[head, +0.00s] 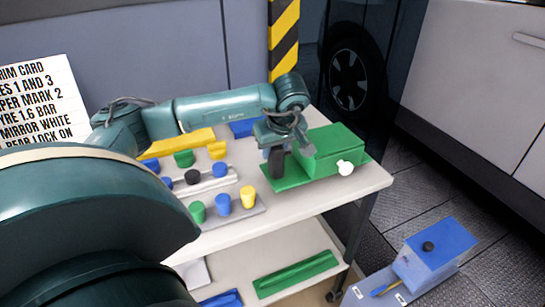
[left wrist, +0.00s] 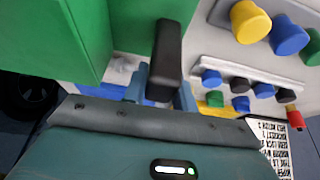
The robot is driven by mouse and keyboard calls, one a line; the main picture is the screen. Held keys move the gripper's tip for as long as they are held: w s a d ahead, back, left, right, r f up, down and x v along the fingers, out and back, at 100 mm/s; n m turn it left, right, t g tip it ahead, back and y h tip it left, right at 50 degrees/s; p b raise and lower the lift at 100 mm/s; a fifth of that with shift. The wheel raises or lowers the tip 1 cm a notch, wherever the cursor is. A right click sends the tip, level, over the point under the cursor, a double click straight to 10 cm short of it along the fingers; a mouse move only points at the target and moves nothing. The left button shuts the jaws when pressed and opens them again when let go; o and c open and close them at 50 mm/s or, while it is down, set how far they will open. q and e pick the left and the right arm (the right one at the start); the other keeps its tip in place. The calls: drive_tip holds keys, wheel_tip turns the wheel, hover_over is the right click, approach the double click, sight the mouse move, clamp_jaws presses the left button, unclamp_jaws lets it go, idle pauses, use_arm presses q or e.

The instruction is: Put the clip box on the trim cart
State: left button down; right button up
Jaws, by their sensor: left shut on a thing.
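A green box on a green base plate (head: 316,172), which I take to be the clip box, sits at the right end of the white top of the trim cart (head: 335,202). It has a white knob at its front and an upright black handle (head: 277,165) at its left. My left gripper (head: 275,142) is shut on this handle; the left wrist view shows the black handle (left wrist: 168,50) between the fingers, with the green base (left wrist: 135,25) beyond. The plate looks level; I cannot tell whether it touches the top. My right gripper is not in view.
Coloured caps in grey holders (head: 222,203) and a yellow block (head: 180,142) stand left of the box. A green bar (head: 297,274) lies on the lower shelf. A blue box (head: 440,250) stands at lower right. A striped post (head: 284,38) rises behind the cart.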

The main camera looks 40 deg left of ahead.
use_arm(q)
drive_tip(key=shift+f, duration=1.65)
drive_tip(key=c, duration=1.1)
unclamp_jaws()
drive_tip(key=v, duration=1.2)
